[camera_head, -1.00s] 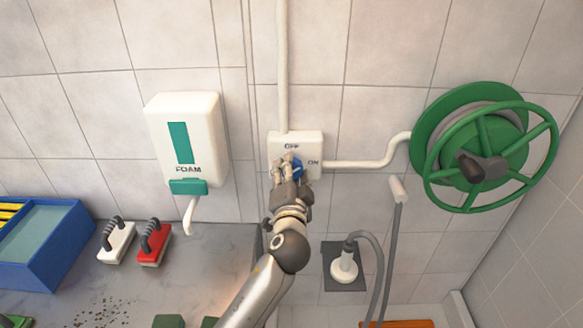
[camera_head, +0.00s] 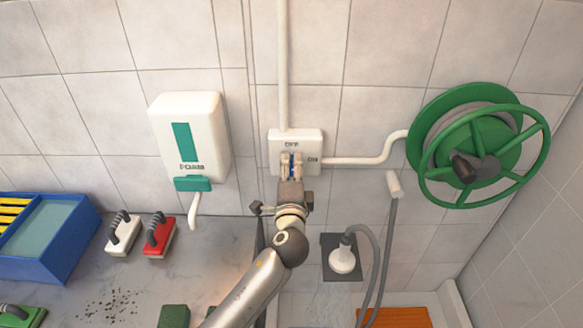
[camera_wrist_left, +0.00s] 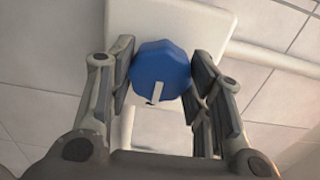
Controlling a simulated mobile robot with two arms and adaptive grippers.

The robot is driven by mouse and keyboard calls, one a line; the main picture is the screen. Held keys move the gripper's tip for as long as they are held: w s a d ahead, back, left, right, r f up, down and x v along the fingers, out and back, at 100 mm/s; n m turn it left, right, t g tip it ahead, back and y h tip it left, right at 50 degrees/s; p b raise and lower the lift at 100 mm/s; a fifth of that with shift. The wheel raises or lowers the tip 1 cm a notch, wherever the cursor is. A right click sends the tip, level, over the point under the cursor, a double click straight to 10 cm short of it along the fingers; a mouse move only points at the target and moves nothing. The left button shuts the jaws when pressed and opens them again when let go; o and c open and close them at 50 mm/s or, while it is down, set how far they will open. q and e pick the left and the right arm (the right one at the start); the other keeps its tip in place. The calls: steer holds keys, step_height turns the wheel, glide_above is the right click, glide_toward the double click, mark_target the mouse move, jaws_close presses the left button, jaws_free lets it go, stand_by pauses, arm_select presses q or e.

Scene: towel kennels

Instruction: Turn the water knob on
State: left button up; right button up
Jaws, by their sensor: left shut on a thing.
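The water knob (camera_wrist_left: 160,72) is blue with a white pointer mark and sits on a white wall box (camera_head: 312,138) labelled OFF at the top and ON at the right. My left gripper (camera_head: 291,166) is at the knob, with its fingers on either side of it. In the left wrist view the gripper (camera_wrist_left: 160,85) is shut on the knob, and the white pointer points toward the bottom of that picture. In the head view the fingers hide most of the knob. My right gripper is not in view.
A green hose reel (camera_head: 465,150) is on the right, joined by a white pipe (camera_head: 362,161). Brushes (camera_head: 158,237) and a blue bin (camera_head: 48,240) are on the counter at left. A shower head (camera_head: 342,259) hangs below right.

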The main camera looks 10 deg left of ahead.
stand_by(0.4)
arm_select(q)
steer(key=o, duration=1)
steer(key=v, duration=1.2)
steer(key=shift+s+f, duration=0.1)
